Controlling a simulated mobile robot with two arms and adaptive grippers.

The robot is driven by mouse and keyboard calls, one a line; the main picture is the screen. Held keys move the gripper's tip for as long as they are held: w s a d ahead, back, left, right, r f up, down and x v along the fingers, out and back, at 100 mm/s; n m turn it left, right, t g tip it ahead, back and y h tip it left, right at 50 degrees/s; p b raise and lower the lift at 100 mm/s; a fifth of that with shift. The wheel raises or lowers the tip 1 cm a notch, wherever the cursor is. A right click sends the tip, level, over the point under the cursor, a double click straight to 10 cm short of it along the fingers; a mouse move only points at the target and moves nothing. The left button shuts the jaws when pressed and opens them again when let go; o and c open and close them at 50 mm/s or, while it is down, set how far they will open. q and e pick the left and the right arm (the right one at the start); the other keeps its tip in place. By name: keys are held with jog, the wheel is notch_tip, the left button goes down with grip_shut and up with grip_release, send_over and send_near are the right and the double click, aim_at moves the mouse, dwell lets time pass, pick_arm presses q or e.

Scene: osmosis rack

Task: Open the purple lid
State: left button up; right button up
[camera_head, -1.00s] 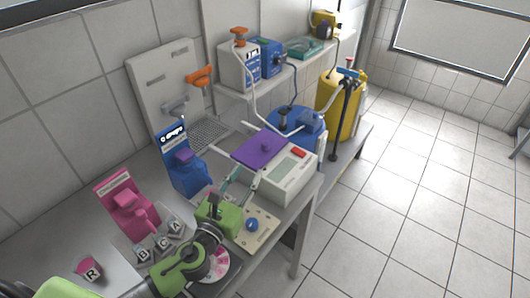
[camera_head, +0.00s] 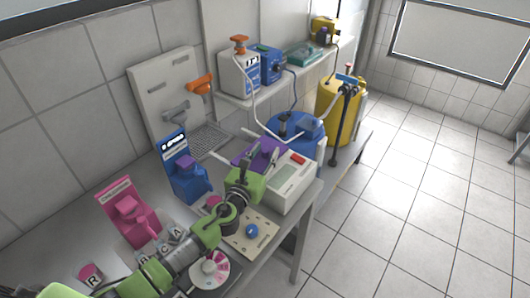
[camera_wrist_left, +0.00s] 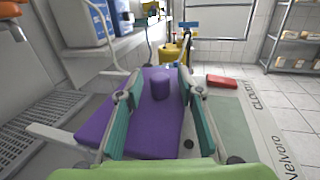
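The purple lid (camera_head: 241,156) lies flat on the white device with a screen (camera_head: 291,185). In the left wrist view the lid (camera_wrist_left: 154,128) fills the middle, with its purple knob (camera_wrist_left: 160,84) standing upright. My left gripper (camera_head: 262,152) is over the lid and partly hides it in the head view. In the left wrist view its two teal fingers (camera_wrist_left: 160,88) are spread, one on each side of the knob. Gaps show between knob and fingers, so it is not gripped. My right gripper is in neither view.
A red button (camera_head: 298,158) sits on the device beside the lid. A blue barrel (camera_head: 290,128) and a yellow tank (camera_head: 338,112) stand behind. A blue dispenser (camera_head: 186,178) and a pink dispenser (camera_head: 130,210) stand to the left. The floor at right is clear.

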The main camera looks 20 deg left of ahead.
pick_arm(q)
jog(key=shift+w, duration=0.1)
grip_shut()
jog(key=shift+w+a+b, duration=0.2)
jog(key=shift+w+a, duration=0.1)
jog(key=shift+a, duration=0.6)
jog(key=shift+w+a+b, duration=0.2)
jog(key=shift+w+a, duration=0.1)
jog(key=shift+a, duration=0.6)
grip_release()
jog(key=shift+d, duration=0.1)
notch_tip(320, 180, up, 10)
